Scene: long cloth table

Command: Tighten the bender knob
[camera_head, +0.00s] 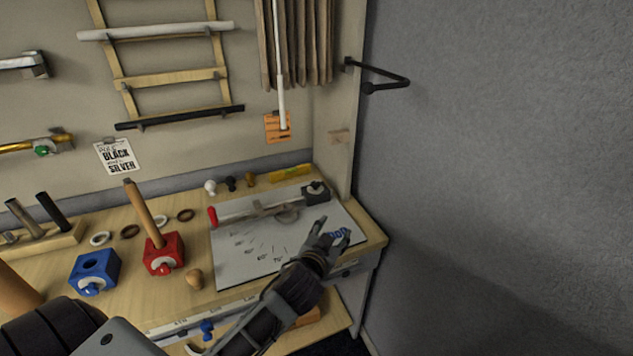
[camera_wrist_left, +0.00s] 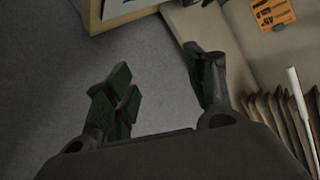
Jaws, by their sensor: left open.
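The bender is a pale plate (camera_head: 240,262) with angle marks on the right end of the table. It carries a long bar with a red handle (camera_head: 212,216) and a dark block (camera_head: 316,192) at its far right corner. My right gripper is not in view.
A red block (camera_head: 164,255) with a wooden rod, a blue block (camera_head: 94,271) and a wooden knob (camera_head: 194,279) stand left of the plate. Several small knobs and a yellow level (camera_head: 290,173) line the back. A grey wall (camera_head: 490,170) is at the right.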

